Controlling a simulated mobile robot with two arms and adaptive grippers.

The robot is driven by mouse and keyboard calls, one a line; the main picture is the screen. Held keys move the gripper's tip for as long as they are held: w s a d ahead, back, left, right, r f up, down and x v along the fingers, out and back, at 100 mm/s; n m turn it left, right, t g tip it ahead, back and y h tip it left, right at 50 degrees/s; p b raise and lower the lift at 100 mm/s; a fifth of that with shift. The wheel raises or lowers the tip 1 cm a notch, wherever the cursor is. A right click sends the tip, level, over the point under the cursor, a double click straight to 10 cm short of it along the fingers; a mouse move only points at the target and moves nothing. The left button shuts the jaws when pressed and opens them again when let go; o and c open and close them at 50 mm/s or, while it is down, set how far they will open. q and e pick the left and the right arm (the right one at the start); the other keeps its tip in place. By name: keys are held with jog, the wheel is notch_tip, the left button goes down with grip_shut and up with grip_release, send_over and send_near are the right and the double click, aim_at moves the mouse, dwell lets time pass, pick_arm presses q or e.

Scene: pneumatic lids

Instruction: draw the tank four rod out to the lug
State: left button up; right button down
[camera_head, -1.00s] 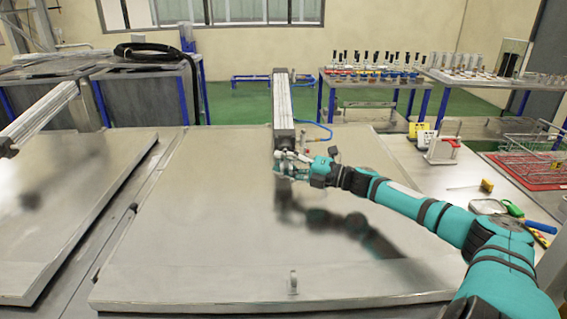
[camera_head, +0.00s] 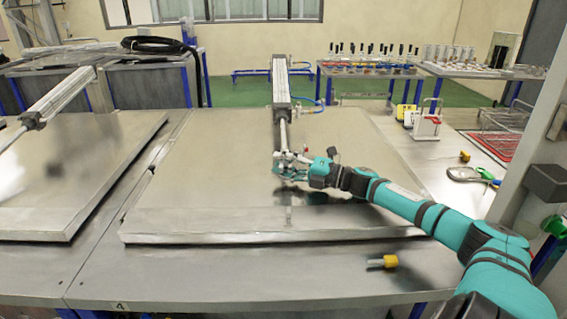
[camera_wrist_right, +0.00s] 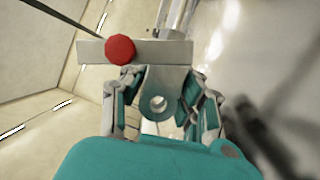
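The tank four cylinder (camera_head: 281,85) lies over the large flat grey lid (camera_head: 230,155). A short bright length of its rod (camera_head: 284,135) shows between the cylinder and my right gripper (camera_head: 287,166). In the right wrist view my right gripper (camera_wrist_right: 160,108) has its fingers on both sides of the rod's fork end (camera_wrist_right: 160,84), which has a round hole, and appears closed on it. My left gripper is out of view.
A neighbouring lid (camera_head: 75,165) with its own cylinder (camera_head: 60,96) lies at left. Grey post and box stand at far right. A red knob (camera_wrist_right: 119,50) sits beside the fork.

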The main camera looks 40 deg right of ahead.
jog(key=c, duration=1)
grip_release()
jog(key=shift+w+d, duration=0.35)
jog(key=shift+d, duration=0.05)
jog(key=shift+o, duration=0.2)
jog(key=shift+s, duration=0.1)
jog(key=shift+s+d, duration=0.1)
jog(key=shift+s, duration=0.3)
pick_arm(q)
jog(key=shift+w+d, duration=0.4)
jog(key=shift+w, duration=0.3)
pick_arm(e)
jog(key=shift+v, duration=3.3)
